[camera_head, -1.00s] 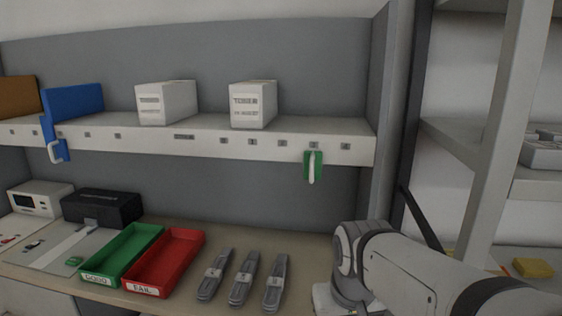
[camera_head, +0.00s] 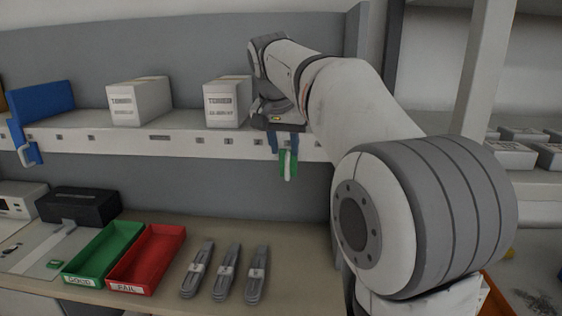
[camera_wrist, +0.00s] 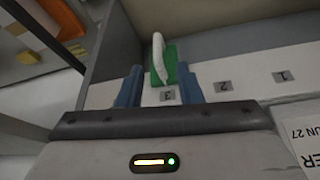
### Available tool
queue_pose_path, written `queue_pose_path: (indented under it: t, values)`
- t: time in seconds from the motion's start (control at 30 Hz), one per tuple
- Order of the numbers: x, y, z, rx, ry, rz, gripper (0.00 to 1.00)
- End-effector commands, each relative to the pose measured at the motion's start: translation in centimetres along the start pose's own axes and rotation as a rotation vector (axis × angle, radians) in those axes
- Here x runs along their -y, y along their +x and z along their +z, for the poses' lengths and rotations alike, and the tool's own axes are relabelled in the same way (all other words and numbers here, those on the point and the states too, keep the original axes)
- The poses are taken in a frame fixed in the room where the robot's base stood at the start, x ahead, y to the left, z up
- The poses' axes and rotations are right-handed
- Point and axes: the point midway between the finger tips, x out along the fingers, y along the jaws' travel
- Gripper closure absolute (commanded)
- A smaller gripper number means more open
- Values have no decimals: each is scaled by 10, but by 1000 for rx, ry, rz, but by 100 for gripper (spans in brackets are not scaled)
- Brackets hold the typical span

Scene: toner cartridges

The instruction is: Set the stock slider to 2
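The stock slider is a green clip with a white front tab (camera_head: 288,165) hanging on the front edge of the shelf. In the wrist view the slider (camera_wrist: 165,65) stands at the label "3" (camera_wrist: 168,95). The label "2" (camera_wrist: 224,87) is to its right in that view, and the label "1" (camera_wrist: 281,76) is further right. My gripper (camera_head: 286,143) is at the shelf edge, right over the slider. In the wrist view my gripper (camera_wrist: 160,86) is open, with one blue finger on each side of the slider. I cannot tell whether a finger touches it.
White toner boxes (camera_head: 139,101) (camera_head: 228,101) stand on the shelf (camera_head: 190,143), one close to my gripper. A blue divider (camera_head: 42,105) is at left. Below are a green tray (camera_head: 104,250), a red tray (camera_head: 148,257) and grey cartridges (camera_head: 227,270).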

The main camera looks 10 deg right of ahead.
Motion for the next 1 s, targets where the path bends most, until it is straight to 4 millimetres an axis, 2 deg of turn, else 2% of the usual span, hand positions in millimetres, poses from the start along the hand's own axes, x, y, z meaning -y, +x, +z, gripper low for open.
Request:
queue_pose_path:
  t: [0.1,0.3,0.43,0.7,1.0]
  values:
    - [-1,22,1,4,0,2,67]
    - [-1,48,0,1,0,1,67]
    - [-1,56,0,1,0,1,67]
    - [-1,57,0,0,0,0,67]
    - [-2,57,0,0,0,0,92]
